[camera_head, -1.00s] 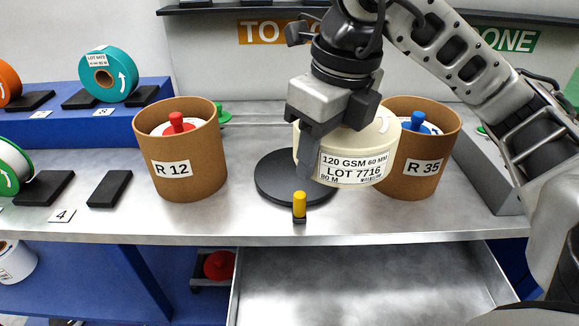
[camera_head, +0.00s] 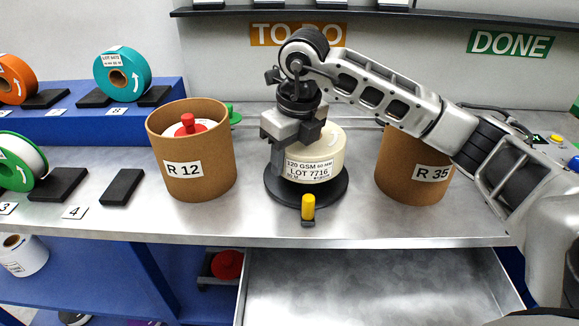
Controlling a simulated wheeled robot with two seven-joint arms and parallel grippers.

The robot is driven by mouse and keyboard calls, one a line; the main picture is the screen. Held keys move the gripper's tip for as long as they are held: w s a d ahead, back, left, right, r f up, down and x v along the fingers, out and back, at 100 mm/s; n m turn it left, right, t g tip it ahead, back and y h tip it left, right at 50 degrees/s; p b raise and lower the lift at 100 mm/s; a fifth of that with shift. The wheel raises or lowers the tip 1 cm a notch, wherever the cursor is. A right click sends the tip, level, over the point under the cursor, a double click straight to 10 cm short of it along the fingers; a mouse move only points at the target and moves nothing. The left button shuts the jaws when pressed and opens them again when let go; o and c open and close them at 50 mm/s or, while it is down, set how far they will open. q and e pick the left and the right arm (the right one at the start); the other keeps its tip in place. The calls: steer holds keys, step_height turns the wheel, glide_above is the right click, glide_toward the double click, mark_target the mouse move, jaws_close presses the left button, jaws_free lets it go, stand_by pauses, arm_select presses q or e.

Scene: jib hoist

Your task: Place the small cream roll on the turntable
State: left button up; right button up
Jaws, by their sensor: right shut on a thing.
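The small cream roll (camera_head: 325,160) carries a white label reading "120 GSM 60 MM LOT 7716". It is at the black round turntable (camera_head: 338,193), over its disc and roughly centred. I cannot tell whether its underside touches the disc. My right gripper (camera_head: 282,165) is shut on the roll's left side, fingers pointing down. The gripper hides part of the roll's left edge. My left gripper is not in view.
A brown tub R 12 (camera_head: 212,181) with a red-knobbed lid stands left of the turntable. A tub R 35 (camera_head: 397,172) stands right, partly behind my arm. A yellow peg (camera_head: 308,206) stands at the turntable's front. An open metal drawer (camera_head: 375,285) is below.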

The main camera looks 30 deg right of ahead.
steer(key=shift+w+f, duration=0.15)
steer(key=shift+f, duration=1.5)
steer(key=shift+f, duration=0.15)
steer(key=o, duration=1.4)
steer(key=shift+o, duration=0.2)
steer(key=r, duration=0.4)
steer(key=s+r, duration=0.1)
steer(key=r, duration=0.7)
steer(key=shift+s+d+r, duration=0.1)
steer(key=shift+s+d, duration=0.15)
steer(key=shift+s, duration=0.15)
